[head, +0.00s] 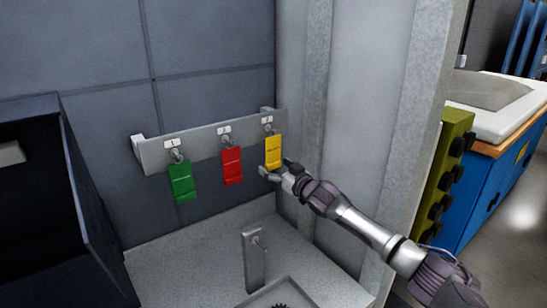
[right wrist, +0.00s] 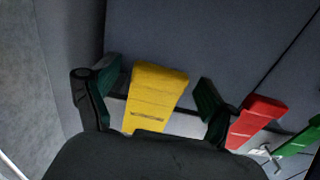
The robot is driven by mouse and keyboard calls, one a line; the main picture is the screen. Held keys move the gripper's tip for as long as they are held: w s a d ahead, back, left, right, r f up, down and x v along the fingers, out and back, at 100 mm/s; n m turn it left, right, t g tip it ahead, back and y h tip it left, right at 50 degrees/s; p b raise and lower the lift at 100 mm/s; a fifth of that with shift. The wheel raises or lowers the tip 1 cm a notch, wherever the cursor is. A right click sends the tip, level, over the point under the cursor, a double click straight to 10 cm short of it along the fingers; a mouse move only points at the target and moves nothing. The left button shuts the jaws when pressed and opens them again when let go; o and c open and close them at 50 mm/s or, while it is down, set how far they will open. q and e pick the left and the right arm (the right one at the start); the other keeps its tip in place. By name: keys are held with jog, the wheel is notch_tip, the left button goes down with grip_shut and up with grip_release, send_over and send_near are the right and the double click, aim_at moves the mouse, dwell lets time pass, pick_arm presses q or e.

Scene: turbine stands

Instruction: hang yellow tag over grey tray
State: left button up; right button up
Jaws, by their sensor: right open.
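The yellow tag (head: 273,151) hangs from the rightmost hook of the grey rail on the wall. My right gripper (head: 278,169) is at the tag's lower end. In the right wrist view the yellow tag (right wrist: 157,97) lies between the two spread green-padded fingers of the gripper (right wrist: 156,98), with a gap on each side. The gripper is open and holds nothing. The grey tray (head: 266,289) is at the bottom edge, partly cut off, with a dark toothed part inside. A grey post (head: 253,262) with a small hook stands behind it. My left gripper is not in view.
A red tag (head: 232,167) and a green tag (head: 182,183) hang left of the yellow one on the rail (head: 203,148). The red tag is close to one finger in the right wrist view. A dark open cabinet (head: 95,195) stands left, a grey wall panel right.

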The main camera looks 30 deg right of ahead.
jog(key=shift+p, duration=0.35)
dwell(0.4)
grip_shut()
dwell(0.4)
